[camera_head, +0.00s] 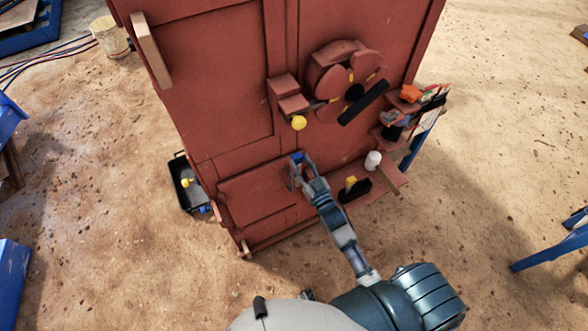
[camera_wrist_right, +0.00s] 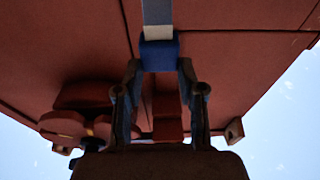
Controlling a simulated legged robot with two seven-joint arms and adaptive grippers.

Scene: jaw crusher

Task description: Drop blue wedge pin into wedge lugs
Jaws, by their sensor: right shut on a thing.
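The blue wedge pin (camera_wrist_right: 160,52) is between the fingers of my right gripper (camera_wrist_right: 158,75) in the right wrist view. Its blue part is at the fingertips, and a pale grey length (camera_wrist_right: 157,18) extends beyond it. In the head view my right gripper (camera_head: 301,170) is in front of the red machine's lower face, with a bit of blue (camera_head: 297,157) at its tips. Two red blocks (camera_head: 287,94) stick out of the face above the gripper; I cannot tell whether they are the wedge lugs. The pin is apart from them. My left gripper is not in view.
The red jaw crusher (camera_head: 222,60) fills the middle. A ledge (camera_head: 385,182) at lower right holds a white cup (camera_head: 373,160). A black tray (camera_head: 188,195) stands at left; dirt floor surrounds it.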

